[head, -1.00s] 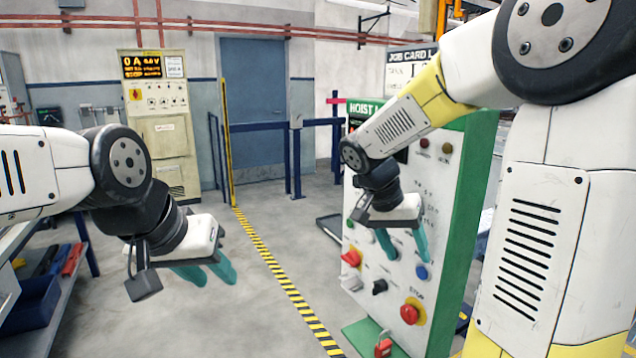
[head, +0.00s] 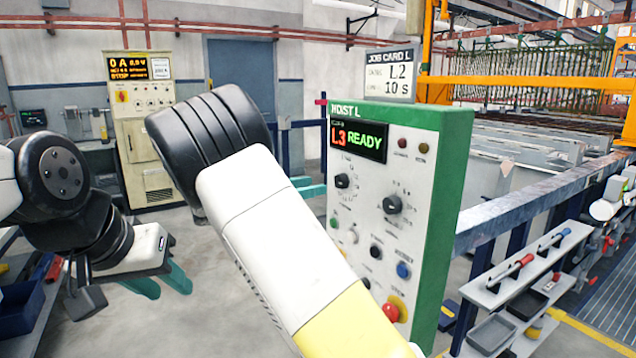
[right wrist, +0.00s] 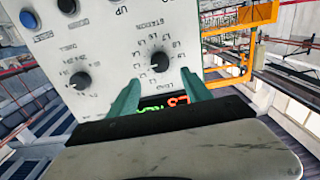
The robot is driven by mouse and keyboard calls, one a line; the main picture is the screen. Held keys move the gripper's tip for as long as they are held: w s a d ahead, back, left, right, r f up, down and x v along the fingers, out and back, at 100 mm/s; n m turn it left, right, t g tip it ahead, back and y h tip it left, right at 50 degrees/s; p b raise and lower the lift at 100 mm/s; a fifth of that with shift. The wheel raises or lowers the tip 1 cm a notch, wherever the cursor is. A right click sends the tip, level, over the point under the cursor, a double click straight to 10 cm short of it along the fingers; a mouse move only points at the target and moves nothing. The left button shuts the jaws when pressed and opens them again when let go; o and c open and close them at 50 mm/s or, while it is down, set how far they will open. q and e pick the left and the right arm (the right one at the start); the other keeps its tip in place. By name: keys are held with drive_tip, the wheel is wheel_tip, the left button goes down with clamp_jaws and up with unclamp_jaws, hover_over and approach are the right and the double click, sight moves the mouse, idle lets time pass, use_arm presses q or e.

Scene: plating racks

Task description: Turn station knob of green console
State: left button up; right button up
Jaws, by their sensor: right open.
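The green console (head: 436,200) stands at centre right in the head view, with a pale front panel. Its display (head: 357,141) reads "L3 READY". The station knob (head: 342,181) is black, just below the display. In the right wrist view, the station knob (right wrist: 160,62) appears upside down, ringed by L-labels. My right gripper (right wrist: 160,80) is open and empty, its teal fingers flanking the knob's near side; I cannot tell whether they touch. In the head view its fingertips (head: 311,188) show left of the panel, mostly hidden by my arm. My left gripper (head: 170,290) is open and empty at lower left.
A job card (head: 390,77) above the console reads "L2" and "10 s". A second black knob (head: 392,205), coloured buttons and a red stop button (head: 391,312) share the panel. Shelves with tools (head: 510,290) stand at right. A beige cabinet (head: 146,130) is at the back.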

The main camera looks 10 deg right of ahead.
sight(338, 180)
drive_tip(key=x, duration=0.7)
drive_tip(key=shift+w+d, duration=0.15)
drive_tip(key=shift+d, duration=0.1)
drive_tip(key=shift+c, duration=0.5)
clamp_jaws()
